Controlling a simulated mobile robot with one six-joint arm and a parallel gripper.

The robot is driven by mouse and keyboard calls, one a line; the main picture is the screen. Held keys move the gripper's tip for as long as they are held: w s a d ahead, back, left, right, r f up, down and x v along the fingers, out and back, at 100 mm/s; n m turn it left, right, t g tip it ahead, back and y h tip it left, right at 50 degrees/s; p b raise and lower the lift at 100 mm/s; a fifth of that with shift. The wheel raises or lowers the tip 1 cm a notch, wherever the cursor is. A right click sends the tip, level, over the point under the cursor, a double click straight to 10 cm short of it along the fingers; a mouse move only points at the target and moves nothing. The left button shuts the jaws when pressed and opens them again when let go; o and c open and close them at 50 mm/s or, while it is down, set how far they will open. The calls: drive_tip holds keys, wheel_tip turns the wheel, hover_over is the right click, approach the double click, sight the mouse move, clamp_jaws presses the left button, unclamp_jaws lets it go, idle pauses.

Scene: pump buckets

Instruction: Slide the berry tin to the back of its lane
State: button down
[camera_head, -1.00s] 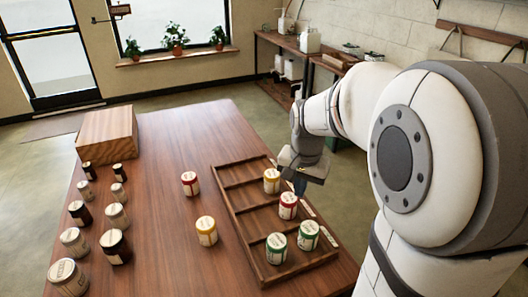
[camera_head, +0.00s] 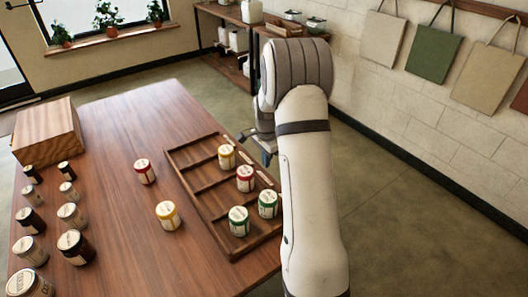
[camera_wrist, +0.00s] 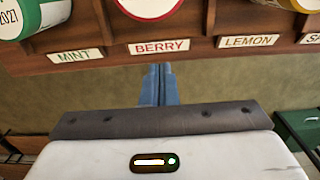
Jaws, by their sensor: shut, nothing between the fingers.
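The berry tin (camera_head: 245,178) has a red lid rim and a cream label. It stands upright in its tray lane, at the end by the name labels. The lane behind it, toward the left, looks clear. In the wrist view, the red-rimmed tin (camera_wrist: 150,7) is cut off at the top, above the BERRY label (camera_wrist: 159,47). My gripper (camera_wrist: 155,70) is shut and empty, its blue fingertips just outside the tray edge below that label, apart from the tin. My gripper also shows in the head view (camera_head: 267,158), right of the tray and partly hidden by my arm.
The wooden tray (camera_head: 181,160) has several divided lanes. A yellow tin (camera_head: 227,157) stands one lane over; two green tins (camera_head: 239,221) (camera_head: 268,204) share another lane. A red tin (camera_head: 145,171) and a yellow tin (camera_head: 168,215) stand on open table left of the tray.

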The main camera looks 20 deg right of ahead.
sight(246, 179)
wheel_tip(246, 179, down, 4)
drive_tip(key=shift+r, duration=0.1)
drive_tip(key=shift+s+a+p, duration=0.2)
drive_tip(key=shift+a+p, duration=0.1)
drive_tip(key=shift+a, duration=0.7)
drive_tip(key=shift+s+a+p, duration=0.15)
drive_tip(key=shift+a+p, duration=0.15)
drive_tip(key=shift+a, duration=0.7)
drive_tip(key=shift+s, duration=0.1)
